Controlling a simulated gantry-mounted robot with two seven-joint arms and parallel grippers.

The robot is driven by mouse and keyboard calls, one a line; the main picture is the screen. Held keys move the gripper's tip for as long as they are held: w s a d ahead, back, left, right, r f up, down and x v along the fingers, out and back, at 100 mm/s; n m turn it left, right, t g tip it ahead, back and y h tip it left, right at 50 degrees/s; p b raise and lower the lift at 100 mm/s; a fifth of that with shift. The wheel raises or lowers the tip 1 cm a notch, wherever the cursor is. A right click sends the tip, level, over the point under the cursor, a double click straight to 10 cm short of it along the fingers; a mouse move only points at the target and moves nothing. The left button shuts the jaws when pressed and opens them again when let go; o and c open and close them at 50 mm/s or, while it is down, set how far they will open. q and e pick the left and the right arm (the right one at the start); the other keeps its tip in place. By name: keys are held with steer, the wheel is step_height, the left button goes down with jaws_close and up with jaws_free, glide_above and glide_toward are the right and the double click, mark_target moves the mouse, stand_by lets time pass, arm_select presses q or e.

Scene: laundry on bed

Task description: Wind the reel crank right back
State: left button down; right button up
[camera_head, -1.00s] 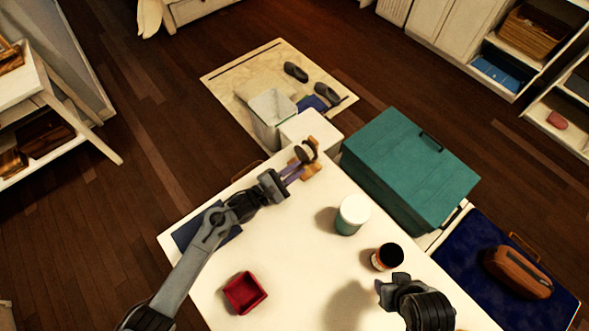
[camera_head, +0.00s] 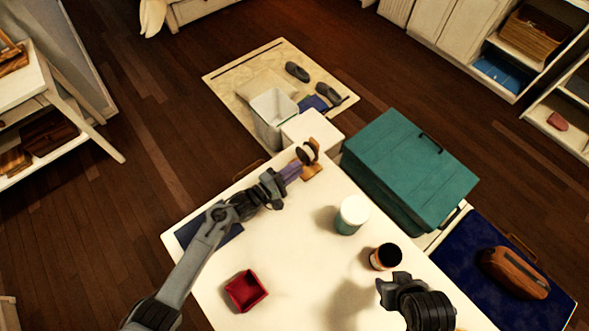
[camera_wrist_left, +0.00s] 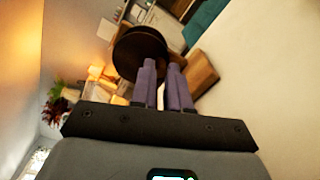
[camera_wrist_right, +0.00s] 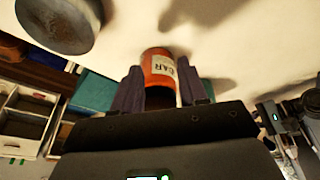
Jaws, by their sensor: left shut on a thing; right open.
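The reel (camera_head: 309,157) stands at the far end of the white table, with a dark round disc and a brown wooden stand. My left gripper (camera_head: 291,171) reaches it from the near left side. In the left wrist view the dark disc (camera_wrist_left: 141,50) is just past the purple fingertips, and the wooden stand (camera_wrist_left: 200,74) is to their right. The left fingers are shut on a small part of the reel, likely the crank, which they mostly hide. My right gripper (camera_head: 386,290) is open and empty near the table's right edge.
A teal jar with a white lid (camera_head: 351,216), a red tray (camera_head: 245,290) and a dark blue mat (camera_head: 228,236) are on the table. A teal chest (camera_head: 408,170) stands beyond its right edge.

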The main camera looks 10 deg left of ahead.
arm_select(q)
steer(key=shift+m, duration=0.5)
steer(key=shift+a, duration=0.1)
steer(key=c, duration=1.1)
jaws_free()
steer(key=p+v, duration=0.1)
steer(key=v, duration=0.9)
steer(key=shift+s+a, duration=0.25)
